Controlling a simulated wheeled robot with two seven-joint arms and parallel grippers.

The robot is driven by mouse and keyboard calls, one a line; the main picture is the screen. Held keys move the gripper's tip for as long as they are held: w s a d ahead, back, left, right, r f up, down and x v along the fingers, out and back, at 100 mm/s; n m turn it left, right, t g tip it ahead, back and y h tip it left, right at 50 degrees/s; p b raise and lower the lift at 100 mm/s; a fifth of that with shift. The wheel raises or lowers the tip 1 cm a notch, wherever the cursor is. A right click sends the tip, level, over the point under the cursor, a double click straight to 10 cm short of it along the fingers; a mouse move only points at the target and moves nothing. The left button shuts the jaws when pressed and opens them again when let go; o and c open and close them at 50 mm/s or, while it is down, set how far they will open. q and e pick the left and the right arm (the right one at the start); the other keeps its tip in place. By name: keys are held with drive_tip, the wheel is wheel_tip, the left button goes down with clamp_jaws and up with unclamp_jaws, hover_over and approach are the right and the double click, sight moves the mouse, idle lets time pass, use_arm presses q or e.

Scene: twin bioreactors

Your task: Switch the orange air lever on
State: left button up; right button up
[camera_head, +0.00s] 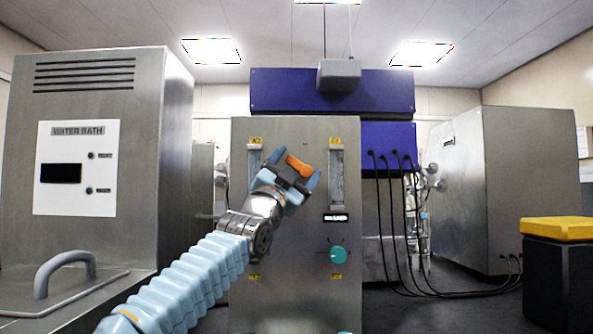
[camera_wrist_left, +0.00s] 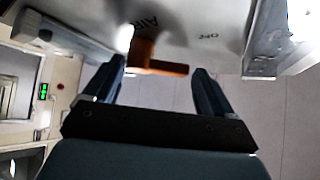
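The orange air lever (camera_head: 298,166) is on the front of the steel cabinet (camera_head: 300,235), between two clear flow tubes. My left gripper (camera_head: 295,166) is at the lever, with its blue fingers apart on either side of it. In the left wrist view the orange lever (camera_wrist_left: 158,66) lies between the open fingertips (camera_wrist_left: 160,64); its block is close to the left finger, and contact cannot be told. The labels "AIR" and "OFF" show on the panel beside it. The gripper partly hides the panel around the lever. My right gripper is not in view.
A teal knob (camera_head: 338,255) sits lower on the cabinet. The left flow tube (camera_head: 254,160) and right flow tube (camera_head: 337,178) flank the lever. A water bath unit (camera_head: 105,225) stands at left. Black cables (camera_head: 392,215) hang at right, and a yellow-topped block (camera_head: 556,229) stands far right.

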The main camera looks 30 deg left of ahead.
use_arm(q)
drive_tip(key=shift+o, duration=0.5)
drive_tip(key=shift+w+f, duration=0.1)
drive_tip(key=shift+f, duration=0.1)
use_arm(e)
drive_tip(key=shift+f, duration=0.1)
use_arm(q)
drive_tip(key=shift+s+f+b, duration=0.3)
drive_tip(key=shift+b, duration=0.1)
drive_tip(key=b+v, duration=0.6)
drive_tip(key=v, duration=0.7)
drive_tip(key=shift+r, duration=0.25)
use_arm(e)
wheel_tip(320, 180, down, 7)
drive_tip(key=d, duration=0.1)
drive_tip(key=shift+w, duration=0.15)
use_arm(q)
drive_tip(key=shift+s, duration=0.1)
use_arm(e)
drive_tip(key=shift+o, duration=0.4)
